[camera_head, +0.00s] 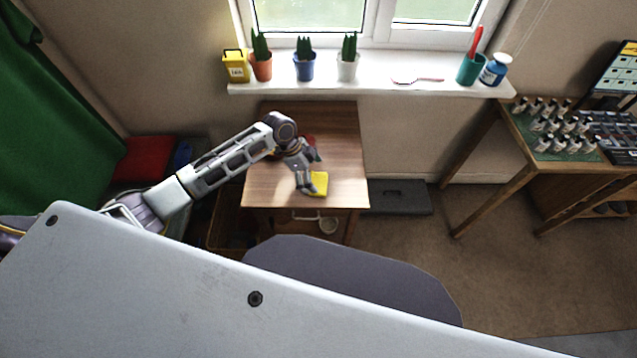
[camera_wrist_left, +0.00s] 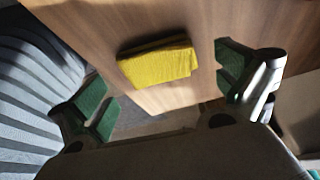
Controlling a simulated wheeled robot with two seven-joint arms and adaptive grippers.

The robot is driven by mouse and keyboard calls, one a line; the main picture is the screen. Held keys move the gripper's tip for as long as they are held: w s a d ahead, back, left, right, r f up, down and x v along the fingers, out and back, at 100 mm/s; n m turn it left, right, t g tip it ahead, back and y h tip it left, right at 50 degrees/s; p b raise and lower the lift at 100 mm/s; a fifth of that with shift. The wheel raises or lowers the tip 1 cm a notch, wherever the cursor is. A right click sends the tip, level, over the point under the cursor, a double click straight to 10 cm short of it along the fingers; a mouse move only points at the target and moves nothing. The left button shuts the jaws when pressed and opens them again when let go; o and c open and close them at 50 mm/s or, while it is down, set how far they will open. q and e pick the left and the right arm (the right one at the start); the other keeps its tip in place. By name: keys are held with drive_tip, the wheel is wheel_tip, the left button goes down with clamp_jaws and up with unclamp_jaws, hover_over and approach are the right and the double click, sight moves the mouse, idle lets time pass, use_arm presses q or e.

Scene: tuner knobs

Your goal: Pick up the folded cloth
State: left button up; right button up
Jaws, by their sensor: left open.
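The folded cloth (camera_head: 319,184) is yellow and lies on the small wooden table (camera_head: 262,186), near its front edge. It also shows in the left wrist view (camera_wrist_left: 157,64), ahead of the fingertips and roughly midway across the gap between them. My left gripper (camera_head: 307,189) is just beside the cloth's left side in the head view. In the left wrist view its two green-padded fingers (camera_wrist_left: 165,88) are spread wide with nothing between them. My right gripper is not in view.
A red item (camera_head: 311,146) lies on the table behind my wrist, partly hidden. The windowsill (camera_head: 372,86) holds potted plants, a yellow tin (camera_head: 235,66) and a teal cup (camera_head: 469,69). A table with small bottles (camera_head: 560,128) stands at right. The table's right part is clear.

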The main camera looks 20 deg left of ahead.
sight(318, 183)
use_arm(q)
drive_tip(key=shift+x, duration=1.05)
drive_tip(key=shift+d+f, duration=0.15)
drive_tip(key=shift+f, duration=0.25)
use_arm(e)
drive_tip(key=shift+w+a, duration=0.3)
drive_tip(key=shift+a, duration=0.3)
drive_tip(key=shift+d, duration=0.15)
use_arm(q)
drive_tip(key=c, duration=0.7)
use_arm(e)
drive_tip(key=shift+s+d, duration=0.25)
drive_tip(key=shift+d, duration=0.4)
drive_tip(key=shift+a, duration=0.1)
